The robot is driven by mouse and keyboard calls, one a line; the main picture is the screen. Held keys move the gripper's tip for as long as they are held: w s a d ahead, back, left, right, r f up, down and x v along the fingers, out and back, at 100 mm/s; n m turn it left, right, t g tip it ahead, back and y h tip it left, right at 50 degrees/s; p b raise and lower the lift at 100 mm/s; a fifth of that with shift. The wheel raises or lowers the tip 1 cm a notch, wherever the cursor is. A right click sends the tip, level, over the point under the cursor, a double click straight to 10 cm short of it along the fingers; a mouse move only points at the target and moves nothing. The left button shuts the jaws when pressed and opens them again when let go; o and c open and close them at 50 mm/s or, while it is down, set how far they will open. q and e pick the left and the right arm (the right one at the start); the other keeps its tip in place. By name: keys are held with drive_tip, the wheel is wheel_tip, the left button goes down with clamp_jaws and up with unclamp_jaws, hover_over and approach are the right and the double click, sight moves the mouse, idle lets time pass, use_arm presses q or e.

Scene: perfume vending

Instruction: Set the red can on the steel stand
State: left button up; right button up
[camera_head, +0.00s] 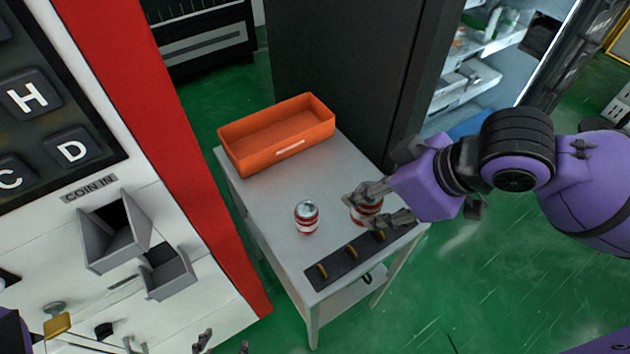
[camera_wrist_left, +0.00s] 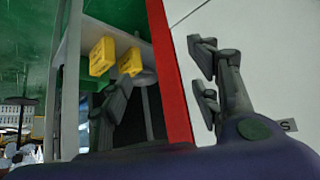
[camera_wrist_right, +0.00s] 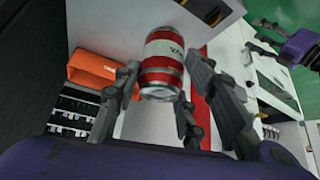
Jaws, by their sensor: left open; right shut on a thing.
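A red can with white bands (camera_head: 306,218) stands upright on the pale grey stand (camera_head: 268,190), left of my right gripper. My right gripper (camera_head: 376,203) is shut on a second red and white can (camera_head: 364,212), over the right part of the stand top. The fingers partly hide this held can; it shows between them in the right wrist view (camera_wrist_right: 162,62). I cannot tell whether it touches the top. My left gripper (camera_head: 224,345) is open and empty at the bottom edge of the head view; its fingers also show in the left wrist view (camera_wrist_left: 165,85).
An open orange bin (camera_head: 240,151) occupies the far end of the stand top. A black strip with several gold pieces (camera_head: 346,254) lies along the near right edge. The red and white machine (camera_head: 190,160) rises at left; an open fridge (camera_head: 480,75) is behind right.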

drive_tip(key=shift+w+f, duration=0.15)
drive_tip(key=shift+f, duration=0.1)
drive_tip(key=w+f, duration=0.4)
drive_tip(key=w+d+f+b, duration=0.1)
drive_tip(key=w+f, duration=0.3)
drive_tip(key=w, duration=0.1)
drive_tip(key=w+d+f, duration=0.1)
drive_tip(key=w+f, duration=0.3)
drive_tip(key=shift+w+d+f, duration=0.1)
drive_tip(key=shift+w+d, duration=0.05)
drive_tip(key=shift+d, duration=0.05)
use_arm(q)
drive_tip(key=shift+a+f, duration=0.15)
drive_tip(key=shift+f, duration=0.7)
use_arm(e)
drive_tip(key=shift+f, duration=0.15)
drive_tip(key=shift+f, duration=0.2)
use_arm(q)
drive_tip(key=shift+s+f, duration=0.1)
drive_tip(key=shift+s, duration=0.05)
use_arm(e)
drive_tip(key=o, duration=1.3)
